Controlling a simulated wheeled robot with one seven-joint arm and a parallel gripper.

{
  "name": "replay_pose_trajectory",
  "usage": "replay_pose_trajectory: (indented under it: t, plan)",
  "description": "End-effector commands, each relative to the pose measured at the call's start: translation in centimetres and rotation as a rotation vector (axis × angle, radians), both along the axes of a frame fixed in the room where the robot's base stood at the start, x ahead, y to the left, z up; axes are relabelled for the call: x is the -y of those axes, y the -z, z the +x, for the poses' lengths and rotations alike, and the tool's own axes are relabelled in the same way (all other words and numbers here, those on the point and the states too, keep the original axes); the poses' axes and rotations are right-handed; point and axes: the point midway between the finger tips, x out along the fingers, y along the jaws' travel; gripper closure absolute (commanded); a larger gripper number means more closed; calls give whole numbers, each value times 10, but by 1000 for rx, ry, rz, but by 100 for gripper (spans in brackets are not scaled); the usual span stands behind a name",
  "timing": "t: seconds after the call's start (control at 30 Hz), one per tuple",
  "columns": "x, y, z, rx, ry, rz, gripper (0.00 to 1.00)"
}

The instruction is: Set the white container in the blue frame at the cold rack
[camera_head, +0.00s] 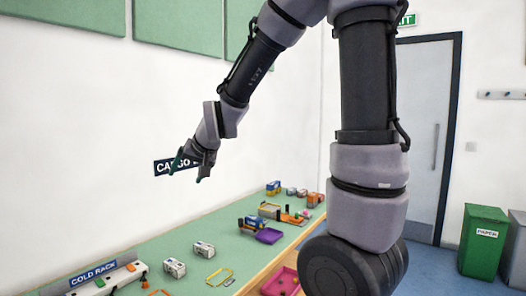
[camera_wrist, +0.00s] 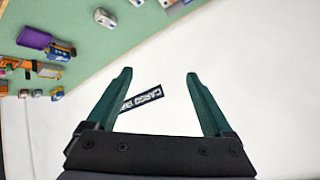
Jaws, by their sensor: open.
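Two small white box-shaped containers stand on the green bench top, a nearer one (camera_head: 174,267) and a farther one (camera_head: 203,249). A white container (camera_wrist: 105,18) also shows at the top of the wrist view. The cold rack sign (camera_head: 94,273) stands at the lower left, above a pale rack (camera_head: 106,283) that is partly cut off. I cannot make out the blue frame in either view. My gripper (camera_head: 190,172) is raised well above the bench, near the wall. In the wrist view my gripper (camera_wrist: 158,76) is open, with nothing between its fingers.
A yellow frame (camera_head: 227,280) and part of an orange frame (camera_head: 158,293) lie near the containers. A dark cargo sign (camera_wrist: 142,98) is on the wall.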

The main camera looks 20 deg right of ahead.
Motion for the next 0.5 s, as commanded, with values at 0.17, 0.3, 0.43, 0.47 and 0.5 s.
replay_pose_trajectory:
  t: [0.17,0.3,0.43,0.47,0.5]
  plan:
    - [67,-51,-58,-60,59,8,14]
    - [107,-74,-115,-118,106,7,14]
    - [131,-83,-161,-163,146,8,14]
    - [134,-84,-169,-171,154,9,14]
    - [138,-85,-179,-181,161,8,14]
